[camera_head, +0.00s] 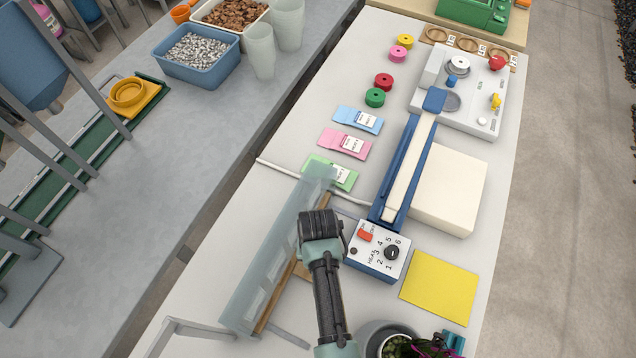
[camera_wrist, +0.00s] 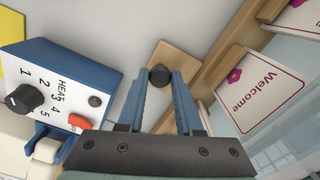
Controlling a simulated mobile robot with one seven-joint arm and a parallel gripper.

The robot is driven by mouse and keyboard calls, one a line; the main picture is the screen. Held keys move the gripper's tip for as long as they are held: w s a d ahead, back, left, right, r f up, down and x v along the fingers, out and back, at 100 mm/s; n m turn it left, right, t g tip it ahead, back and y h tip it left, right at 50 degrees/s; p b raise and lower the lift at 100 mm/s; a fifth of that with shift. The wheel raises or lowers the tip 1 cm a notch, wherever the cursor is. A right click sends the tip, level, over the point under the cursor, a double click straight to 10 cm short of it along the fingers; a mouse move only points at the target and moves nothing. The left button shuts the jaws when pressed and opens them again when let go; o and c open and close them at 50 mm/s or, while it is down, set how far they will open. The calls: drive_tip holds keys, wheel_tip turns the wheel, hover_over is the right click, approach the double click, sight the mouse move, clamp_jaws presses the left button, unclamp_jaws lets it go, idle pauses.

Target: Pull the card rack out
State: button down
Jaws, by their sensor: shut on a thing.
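The card rack (camera_head: 272,262) is a long wooden frame with a pale see-through panel, lying along the left side of the white table in the head view. In the wrist view its wooden rail (camera_wrist: 228,43) runs down the right side, with a "Welcome" card (camera_wrist: 262,88) behind the panel. A dark round knob (camera_wrist: 159,75) sits at a small wooden block (camera_wrist: 180,58) joined to the rack. My gripper (camera_wrist: 160,84) is shut on this knob, one blue finger on each side. In the head view my wrist hides the fingertips and the knob.
A blue-and-white heat sealer (camera_head: 380,250) with a dial and red switch stands close right of my gripper. A yellow sheet (camera_head: 440,287) and a dark pot (camera_head: 388,340) lie nearer. Coloured packets (camera_head: 343,143) lie beyond the rack. A gap separates the grey bench (camera_head: 170,160) on the left.

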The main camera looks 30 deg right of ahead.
drive_tip(key=shift+s, duration=0.1)
idle(0.8)
drive_tip(key=s+d+p, duration=0.1)
drive_tip(key=s+d, duration=0.2)
drive_tip(key=s, duration=0.1)
drive_tip(key=s+d+p, duration=0.1)
drive_tip(key=s+d, duration=0.1)
drive_tip(key=s, duration=0.1)
drive_tip(key=shift+s+d+p, duration=0.1)
drive_tip(key=shift+d+p, duration=0.25)
drive_tip(key=shift+a, duration=0.1)
drive_tip(key=c, duration=0.6)
unclamp_jaws()
wheel_tip(320, 180, up, 13)
drive_tip(key=shift+b, duration=0.6)
